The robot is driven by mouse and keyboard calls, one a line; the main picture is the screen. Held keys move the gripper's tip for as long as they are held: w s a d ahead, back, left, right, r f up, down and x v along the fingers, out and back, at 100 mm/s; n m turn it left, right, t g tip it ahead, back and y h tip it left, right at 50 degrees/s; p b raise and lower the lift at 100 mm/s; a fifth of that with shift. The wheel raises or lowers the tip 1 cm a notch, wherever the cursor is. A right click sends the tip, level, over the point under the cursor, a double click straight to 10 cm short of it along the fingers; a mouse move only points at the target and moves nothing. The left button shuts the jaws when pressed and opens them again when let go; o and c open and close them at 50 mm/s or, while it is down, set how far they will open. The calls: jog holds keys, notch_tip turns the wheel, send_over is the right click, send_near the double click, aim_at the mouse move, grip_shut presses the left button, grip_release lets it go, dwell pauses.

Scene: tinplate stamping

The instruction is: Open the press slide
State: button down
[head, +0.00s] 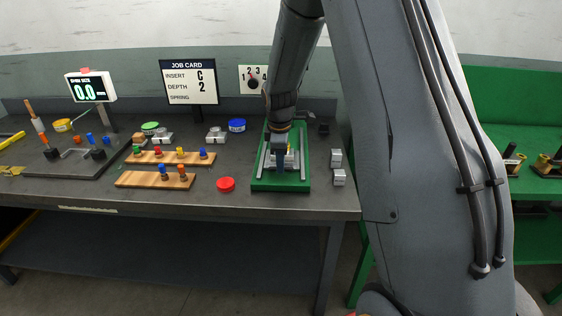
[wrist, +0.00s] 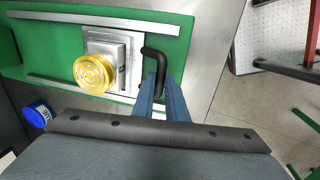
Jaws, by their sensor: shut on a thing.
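The green press base (head: 282,186) stands on the right part of the bench, with two silver rails along it. It also shows in the wrist view (wrist: 45,38). Between the rails is a pale slide plate with a stepped silver block (wrist: 110,45) and a round gold tin piece (wrist: 94,75). A black bar handle (wrist: 154,52) stands at the slide's right end in the wrist view. My gripper (wrist: 161,84) has its blue fingers shut on the lower part of this handle. In the head view my gripper (head: 278,150) covers much of the slide, and the handle is hidden there.
A red tin lid (head: 226,184) and wooden racks of coloured pieces (head: 155,180) lie left of the press. Silver blocks (head: 339,177) sit close to its right. A job card (head: 188,82) and a dial panel (head: 253,79) stand behind.

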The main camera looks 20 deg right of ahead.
jog(key=shift+s, duration=0.15)
jog(key=c, duration=1.8)
grip_release()
jog(key=shift+o, duration=0.2)
jog(key=shift+a, duration=0.1)
notch_tip(320, 180, up, 8)
jog(key=s+b, duration=0.1)
jog(key=b, duration=0.1)
jog(key=shift+a+f, duration=0.15)
jog(key=shift+a, duration=0.1)
jog(key=shift+s, duration=0.1)
